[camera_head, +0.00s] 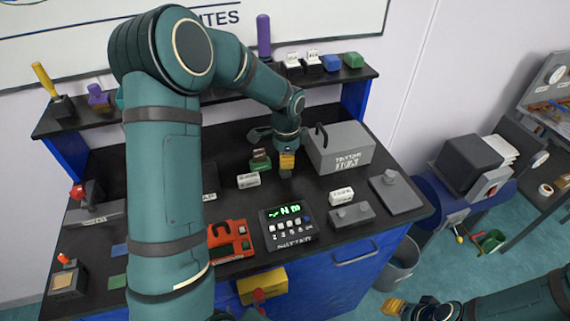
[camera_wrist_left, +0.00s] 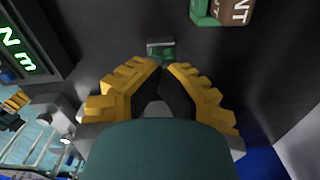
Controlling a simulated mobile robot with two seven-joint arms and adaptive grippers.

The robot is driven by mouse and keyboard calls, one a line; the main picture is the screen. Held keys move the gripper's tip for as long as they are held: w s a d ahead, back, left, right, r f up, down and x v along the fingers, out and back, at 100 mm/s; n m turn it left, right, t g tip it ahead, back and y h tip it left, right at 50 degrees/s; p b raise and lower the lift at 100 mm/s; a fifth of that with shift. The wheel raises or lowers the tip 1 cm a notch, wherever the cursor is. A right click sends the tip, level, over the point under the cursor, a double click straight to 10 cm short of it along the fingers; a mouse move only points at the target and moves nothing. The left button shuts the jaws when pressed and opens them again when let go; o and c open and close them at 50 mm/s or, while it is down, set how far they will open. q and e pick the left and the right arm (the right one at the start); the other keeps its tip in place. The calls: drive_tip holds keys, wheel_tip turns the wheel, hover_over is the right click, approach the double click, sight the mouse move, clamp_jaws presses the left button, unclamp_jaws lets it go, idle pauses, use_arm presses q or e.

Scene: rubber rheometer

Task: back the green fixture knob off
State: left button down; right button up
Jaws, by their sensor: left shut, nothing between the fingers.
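A green fixture with a brown labelled block (camera_head: 260,160) stands on the black bench top, and part of it shows at the top of the left wrist view (camera_wrist_left: 212,10). My left gripper (camera_head: 286,170) points down just right of it, apart from it in the picture. In the left wrist view my left gripper's yellow fingers (camera_wrist_left: 161,68) meet at the tips, with nothing seen between them. A small green and grey part (camera_wrist_left: 160,48) lies just beyond the fingertips; I cannot tell whether they touch it. My right gripper (camera_head: 393,306) is low at the right, its opening unclear.
A grey box with a black handle (camera_head: 345,148) stands close to the right of my left gripper. A black display unit (camera_head: 286,225), a white block (camera_head: 248,180) and a red device (camera_head: 230,241) lie nearer the front. A shelf (camera_head: 330,76) runs behind.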

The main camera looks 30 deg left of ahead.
use_arm(q)
drive_tip(key=n, duration=0.3)
drive_tip(key=shift+f, duration=0.15)
drive_tip(key=c, duration=0.8)
unclamp_jaws()
drive_tip(key=shift+d, duration=0.1)
drive_tip(key=shift+o, duration=0.3)
drive_tip(key=shift+w, duration=0.2)
drive_tip(key=shift+s, duration=0.1)
